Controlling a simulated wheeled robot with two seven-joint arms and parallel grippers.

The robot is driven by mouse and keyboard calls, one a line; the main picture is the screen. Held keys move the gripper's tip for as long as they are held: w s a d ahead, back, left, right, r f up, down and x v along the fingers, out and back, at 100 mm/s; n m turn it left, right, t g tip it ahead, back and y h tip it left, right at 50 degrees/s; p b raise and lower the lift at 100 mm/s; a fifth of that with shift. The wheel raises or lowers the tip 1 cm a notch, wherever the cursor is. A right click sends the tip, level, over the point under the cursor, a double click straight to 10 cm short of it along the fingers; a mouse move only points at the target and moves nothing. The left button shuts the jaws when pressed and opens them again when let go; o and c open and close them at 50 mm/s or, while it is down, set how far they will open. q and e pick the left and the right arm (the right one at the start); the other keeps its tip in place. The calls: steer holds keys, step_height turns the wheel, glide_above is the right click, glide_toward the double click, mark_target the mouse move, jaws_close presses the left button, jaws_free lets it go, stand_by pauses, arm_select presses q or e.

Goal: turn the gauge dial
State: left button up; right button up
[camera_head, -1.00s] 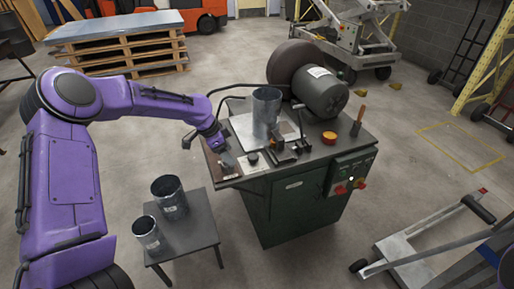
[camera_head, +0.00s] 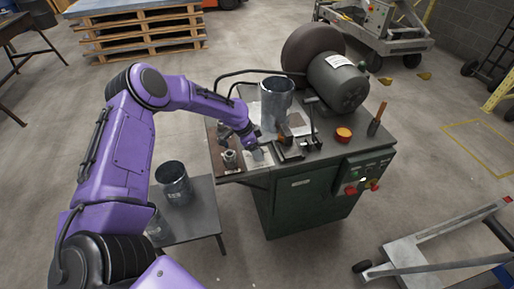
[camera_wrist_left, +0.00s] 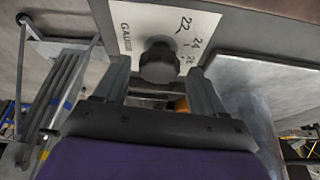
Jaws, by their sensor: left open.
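The gauge dial is a black round knob (camera_wrist_left: 158,62) on a white plate (camera_wrist_left: 196,22) marked GAUGE with numbers such as 22 and 24, in the left wrist view. My left gripper (camera_wrist_left: 158,78) is open, with one finger on each side of the knob. I see no clear contact, and the depth of the fingers around the knob cannot be told. In the head view my left gripper (camera_head: 257,150) is over the near left part of the machine top and hides the knob. My right gripper is not in view.
The green machine (camera_head: 312,208) carries an upright metal cylinder (camera_head: 277,105), a clamp lever (camera_head: 312,125), an orange button (camera_head: 343,135) and a dark motor (camera_head: 338,84). A small metal fitting (camera_head: 229,158) stands left of my gripper. A side table (camera_head: 203,222) holds metal cylinders.

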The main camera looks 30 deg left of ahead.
arm_select(q)
steer(key=shift+s, duration=0.1)
steer(key=c, duration=1)
steer(key=shift+n, duration=0.3)
steer(key=n+y+p, duration=0.1)
steer(key=n+p, duration=0.1)
steer(key=shift+d+r+n+t, duration=0.1)
steer(key=shift+d+n+t, duration=0.05)
steer(key=shift+n+t, duration=0.25)
steer(key=n+y+p, duration=0.1)
steer(key=n, duration=0.1)
steer(key=n+y+p, duration=0.1)
steer(key=n, duration=0.2)
steer(key=shift+d+t, duration=0.15)
steer(key=shift+t, duration=0.15)
steer(key=n+y+p, duration=0.1)
steer(key=n, duration=0.3)
steer(key=shift+d+n+y, duration=0.15)
steer(key=shift+n+y, duration=0.65)
steer(key=shift+n, duration=0.8)
steer(key=shift+c, duration=0.2)
steer(key=shift+n+g, duration=0.3)
steer(key=shift+g, duration=0.1)
